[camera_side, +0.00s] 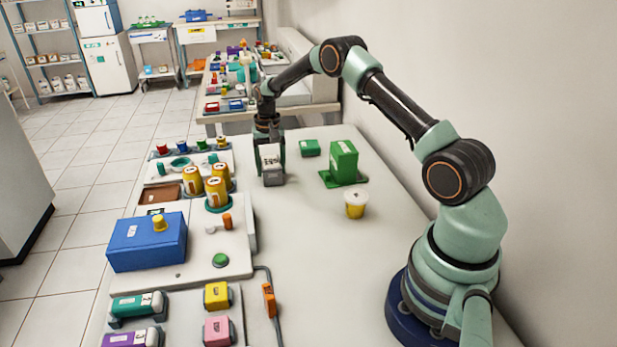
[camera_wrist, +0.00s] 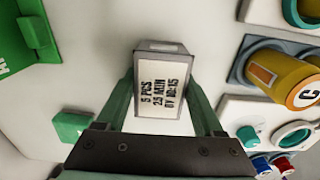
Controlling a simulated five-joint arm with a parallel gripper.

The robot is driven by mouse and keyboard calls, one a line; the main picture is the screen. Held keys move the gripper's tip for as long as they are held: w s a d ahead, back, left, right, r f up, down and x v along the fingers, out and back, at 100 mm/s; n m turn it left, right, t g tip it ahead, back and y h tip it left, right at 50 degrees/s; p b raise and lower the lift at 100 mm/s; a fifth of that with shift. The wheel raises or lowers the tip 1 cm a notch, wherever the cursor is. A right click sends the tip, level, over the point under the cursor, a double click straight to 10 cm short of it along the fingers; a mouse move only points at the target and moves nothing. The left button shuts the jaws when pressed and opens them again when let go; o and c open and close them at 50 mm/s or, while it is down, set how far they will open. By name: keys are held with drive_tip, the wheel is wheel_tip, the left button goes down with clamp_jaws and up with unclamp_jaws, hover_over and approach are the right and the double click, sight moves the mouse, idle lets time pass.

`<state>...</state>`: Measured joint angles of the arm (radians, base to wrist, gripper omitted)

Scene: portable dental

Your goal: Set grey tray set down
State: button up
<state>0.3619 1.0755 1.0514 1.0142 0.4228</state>
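The grey tray set is a small grey box with a white printed label (camera_side: 272,158). It also shows in the wrist view (camera_wrist: 163,80), with its label facing the camera. My gripper (camera_side: 270,150) points down at the far part of the white table, and in the wrist view its two green fingers (camera_wrist: 162,92) lie along both sides of the box, closed on it. The box is upright, and its lower end is at or very near the table top; I cannot tell whether it touches.
A green block on a green base (camera_side: 343,162) and a small green box (camera_side: 310,148) stand to the right. A yellow cup (camera_side: 356,204) is nearer. Yellow canisters (camera_side: 217,193) and a blue box (camera_side: 147,243) are on the left. The table's near middle is clear.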

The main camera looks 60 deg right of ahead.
sight(270, 162)
drive_tip(key=o, duration=0.3)
drive_tip(key=shift+r, duration=0.1)
drive_tip(key=s+a+r+n+t, duration=0.1)
drive_tip(key=a+r, duration=0.2)
drive_tip(key=r, duration=0.7)
drive_tip(key=s+a+r+n, duration=0.1)
drive_tip(key=s+a+r, duration=0.1)
drive_tip(key=r, duration=0.8)
drive_tip(key=s+a+r+n+t, duration=0.2)
drive_tip(key=s+a+r+n, duration=0.1)
drive_tip(key=s+a+r, duration=0.35)
drive_tip(key=s+a+f+n+t, duration=0.1)
drive_tip(key=s+a+n, duration=0.1)
drive_tip(key=s+a, duration=0.2)
drive_tip(key=s+a+f+n+t, duration=0.1)
drive_tip(key=s+a, duration=0.3)
drive_tip(key=s, duration=0.5)
drive_tip(key=shift+f+n+t, duration=0.3)
drive_tip(key=shift+f+n, duration=0.2)
